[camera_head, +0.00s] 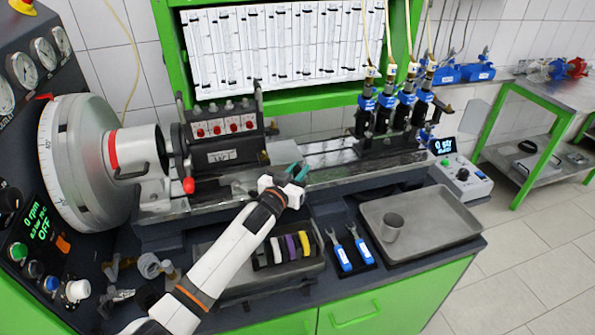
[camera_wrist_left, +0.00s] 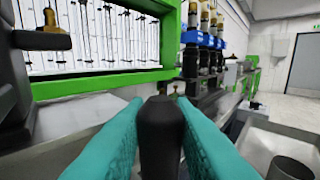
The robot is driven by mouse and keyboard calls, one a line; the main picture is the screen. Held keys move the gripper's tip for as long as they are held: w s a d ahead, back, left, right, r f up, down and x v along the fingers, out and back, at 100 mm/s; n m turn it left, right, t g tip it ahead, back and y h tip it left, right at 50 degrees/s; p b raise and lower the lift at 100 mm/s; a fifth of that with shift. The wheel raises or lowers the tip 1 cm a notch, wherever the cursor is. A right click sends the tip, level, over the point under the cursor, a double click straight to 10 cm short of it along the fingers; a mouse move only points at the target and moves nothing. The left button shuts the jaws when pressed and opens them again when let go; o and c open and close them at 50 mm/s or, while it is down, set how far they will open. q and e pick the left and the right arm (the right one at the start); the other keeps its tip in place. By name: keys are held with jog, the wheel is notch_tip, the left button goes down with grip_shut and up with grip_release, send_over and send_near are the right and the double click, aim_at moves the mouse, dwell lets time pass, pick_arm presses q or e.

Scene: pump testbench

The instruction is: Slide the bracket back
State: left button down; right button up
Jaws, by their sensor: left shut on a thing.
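My left gripper (camera_head: 298,173) has teal fingers and is at the front edge of the bench rail (camera_head: 345,174), between the pump block and the injector stand. In the left wrist view, its fingers are shut on a dark upright handle (camera_wrist_left: 161,140) with a rounded top. What the handle joins below is hidden. The bracket (camera_head: 388,147) that carries several upright injectors stands on the rail to the right of the gripper. It also shows in the left wrist view (camera_wrist_left: 203,88), beyond the fingers. I cannot tell whether the handle belongs to this bracket. My right gripper is not in view.
The pump block (camera_head: 225,140) with red caps sits left of the gripper. A metal tray (camera_head: 440,222) with a grey cup (camera_head: 391,227) lies front right. Two blue-handled tools (camera_head: 352,250) and a rack of coloured pieces (camera_head: 285,248) lie in front of the rail.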

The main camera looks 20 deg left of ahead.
pick_arm(q)
jog(key=shift+w+d+b, duration=0.2)
jog(key=shift+d+b, duration=0.15)
jog(key=w+d+b, duration=0.3)
jog(key=w+d, duration=0.1)
jog(key=d, duration=0.2)
jog(key=shift+w+d, duration=0.25)
jog(key=shift+d, duration=0.05)
jog(key=c, duration=1.3)
grip_release()
jog(key=shift+o, duration=0.2)
jog(key=shift+s+a, duration=0.1)
